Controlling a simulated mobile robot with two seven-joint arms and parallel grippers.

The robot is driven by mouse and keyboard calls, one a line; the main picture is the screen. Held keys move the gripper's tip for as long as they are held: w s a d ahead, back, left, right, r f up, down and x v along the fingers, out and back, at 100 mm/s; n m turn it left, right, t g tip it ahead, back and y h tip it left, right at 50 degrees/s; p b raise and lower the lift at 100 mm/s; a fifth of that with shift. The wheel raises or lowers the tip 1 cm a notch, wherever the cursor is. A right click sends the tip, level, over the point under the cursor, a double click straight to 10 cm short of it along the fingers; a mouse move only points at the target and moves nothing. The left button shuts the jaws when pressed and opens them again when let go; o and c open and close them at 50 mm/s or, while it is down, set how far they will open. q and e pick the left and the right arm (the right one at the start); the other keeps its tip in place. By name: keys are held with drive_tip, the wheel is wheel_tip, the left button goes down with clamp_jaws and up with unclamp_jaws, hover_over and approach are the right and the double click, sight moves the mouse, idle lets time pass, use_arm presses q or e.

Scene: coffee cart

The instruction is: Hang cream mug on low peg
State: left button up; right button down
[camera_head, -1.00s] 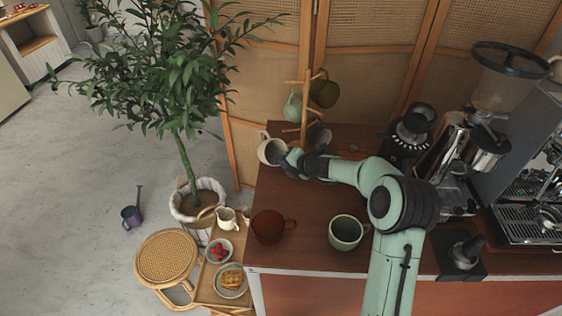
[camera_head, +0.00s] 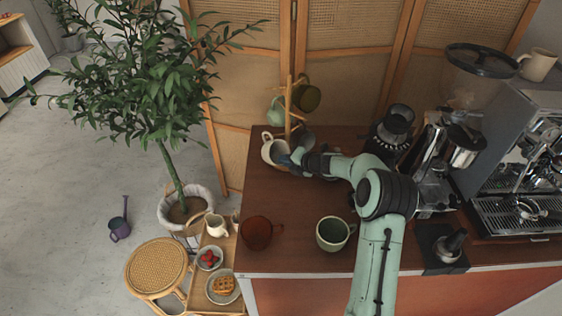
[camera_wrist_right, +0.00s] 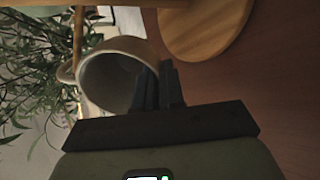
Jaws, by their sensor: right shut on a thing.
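The cream mug (camera_head: 270,152) is held at the left side of the wooden mug stand (camera_head: 289,108), its handle pointing up and left. My right gripper (camera_head: 288,160) is shut on the mug's rim side. In the right wrist view the mug (camera_wrist_right: 104,72) lies tilted with its mouth facing the camera, pinched at its right edge by the fingers (camera_wrist_right: 160,88). The stand's round base (camera_wrist_right: 198,22) shows beside it. The low peg is hidden or too small to make out, so I cannot tell whether the handle touches it. My left gripper is out of view.
A pale green mug (camera_head: 276,111) and an olive mug (camera_head: 307,98) hang on the stand; a grey mug (camera_head: 305,138) is low behind my gripper. A grinder (camera_head: 394,130) is right.

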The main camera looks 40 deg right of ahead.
drive_tip(key=shift+d, duration=0.35)
drive_tip(key=shift+d+p, duration=0.35)
drive_tip(key=shift+d, duration=0.05)
drive_tip(key=shift+d+f, duration=0.15)
drive_tip(key=shift+f, duration=0.05)
drive_tip(key=shift+s+f, duration=0.15)
drive_tip(key=shift+s, duration=0.25)
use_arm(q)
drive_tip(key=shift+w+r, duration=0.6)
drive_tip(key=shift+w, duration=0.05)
use_arm(e)
drive_tip(key=c, duration=1.2)
unclamp_jaws()
